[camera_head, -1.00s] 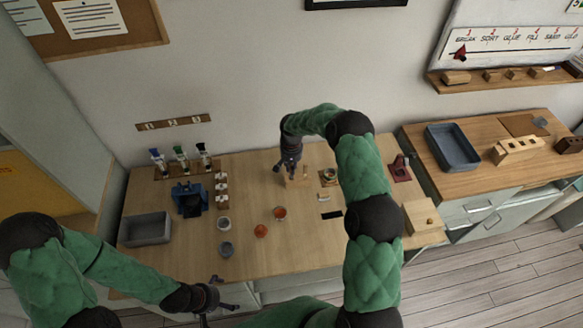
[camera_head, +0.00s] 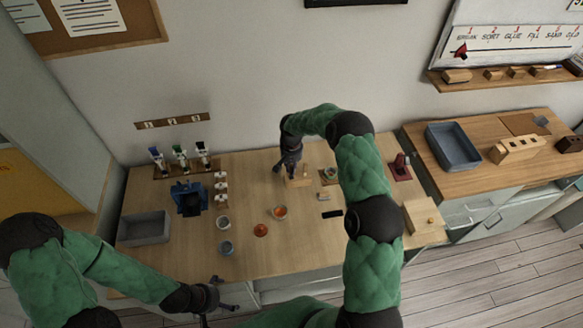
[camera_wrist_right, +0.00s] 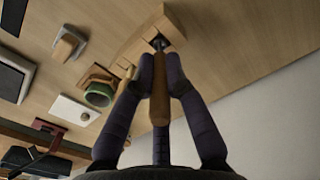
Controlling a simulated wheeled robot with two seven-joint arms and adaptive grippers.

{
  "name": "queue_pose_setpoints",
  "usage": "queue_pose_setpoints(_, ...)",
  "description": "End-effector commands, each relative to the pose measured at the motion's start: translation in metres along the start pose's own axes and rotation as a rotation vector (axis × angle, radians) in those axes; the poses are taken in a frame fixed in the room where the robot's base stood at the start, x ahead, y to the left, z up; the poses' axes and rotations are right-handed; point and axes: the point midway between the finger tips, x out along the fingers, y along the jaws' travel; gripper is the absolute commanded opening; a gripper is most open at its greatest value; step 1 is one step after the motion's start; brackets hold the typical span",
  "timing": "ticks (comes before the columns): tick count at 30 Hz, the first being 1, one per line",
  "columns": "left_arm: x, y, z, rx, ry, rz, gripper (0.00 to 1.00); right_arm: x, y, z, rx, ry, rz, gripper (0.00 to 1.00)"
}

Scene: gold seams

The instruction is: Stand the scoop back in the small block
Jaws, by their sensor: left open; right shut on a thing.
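The scoop (camera_wrist_right: 160,98) shows as a wooden handle with a dark shaft in the right wrist view. My right gripper (camera_wrist_right: 160,75) is shut on this handle. The dark shaft meets a hole in the small wooden block (camera_wrist_right: 146,35); how deep it sits is hidden. In the head view my right gripper (camera_head: 290,168) is directly over the small block (camera_head: 298,182) at the back middle of the table, and the scoop itself is hard to make out there. My left gripper (camera_head: 226,307) is open and empty by the table's front edge.
Beside the block are a green-rimmed cup (camera_wrist_right: 99,94), a white pad (camera_wrist_right: 75,110) and a small wooden piece (camera_wrist_right: 69,44). A grey tray (camera_head: 144,228) is at the left.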

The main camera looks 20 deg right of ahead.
Motion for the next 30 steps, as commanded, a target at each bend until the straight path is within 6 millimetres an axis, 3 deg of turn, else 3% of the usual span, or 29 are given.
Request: queue_pose_setpoints(30, 0.013, -0.005, -0.001, 0.0, 0.0, 0.0, 1.0, 0.015, 0.0, 0.0, 0.0, 0.0, 0.0, 0.0)
